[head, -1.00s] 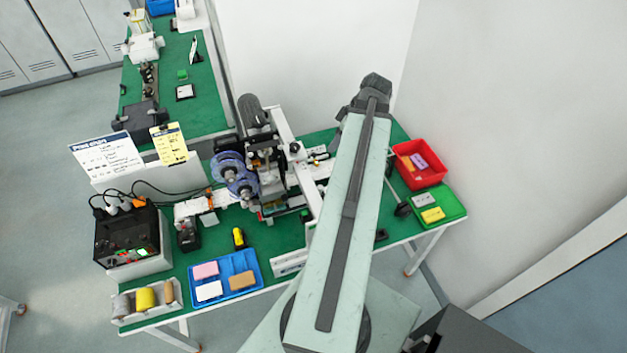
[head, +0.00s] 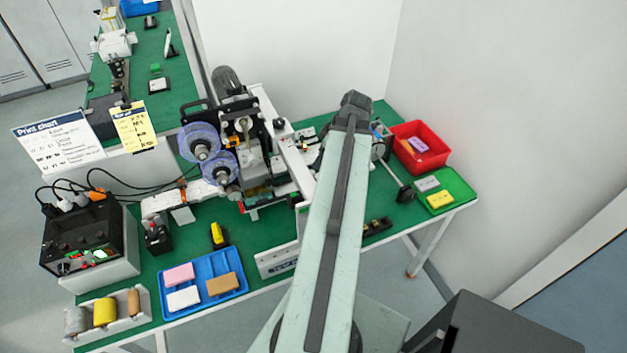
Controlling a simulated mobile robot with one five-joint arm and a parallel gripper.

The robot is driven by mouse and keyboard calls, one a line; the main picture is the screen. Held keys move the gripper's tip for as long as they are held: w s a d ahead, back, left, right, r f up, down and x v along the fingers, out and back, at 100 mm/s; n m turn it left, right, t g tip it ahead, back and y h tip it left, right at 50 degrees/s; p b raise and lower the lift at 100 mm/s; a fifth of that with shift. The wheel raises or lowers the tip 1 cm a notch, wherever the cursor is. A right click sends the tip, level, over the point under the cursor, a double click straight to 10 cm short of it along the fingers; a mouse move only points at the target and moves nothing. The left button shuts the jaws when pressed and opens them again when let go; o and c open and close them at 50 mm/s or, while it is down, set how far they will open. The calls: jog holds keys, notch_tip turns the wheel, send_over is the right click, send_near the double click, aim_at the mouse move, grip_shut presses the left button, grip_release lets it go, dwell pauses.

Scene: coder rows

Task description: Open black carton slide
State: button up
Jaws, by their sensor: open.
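I cannot make out a black carton slide for certain. A low black piece with brass-coloured bits (head: 377,228) lies at the table's front edge, right of my pale green arm link, which partly covers that area. The coding machine (head: 240,150), with two purple reels, stands in the middle of the green table. My arm link crosses in front of the machine's right side and hides part of it. My gripper does not show.
A blue tray (head: 206,308) with pink, white and brown blocks is at front left. A black control box (head: 80,240) stands left. A red bin (head: 436,137) and green tray (head: 462,182) are at right. A long lever with a black knob (head: 405,194) sticks out near them.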

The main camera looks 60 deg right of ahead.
aim_at(313, 172)
jog(key=shift+f, duration=0.1)
jog(key=b+x, duration=0.7)
jog(key=shift+w+f, duration=0.15)
jog(key=shift+f, duration=0.2)
jog(key=shift+r, duration=0.15)
grip_shut()
dwell(0.9)
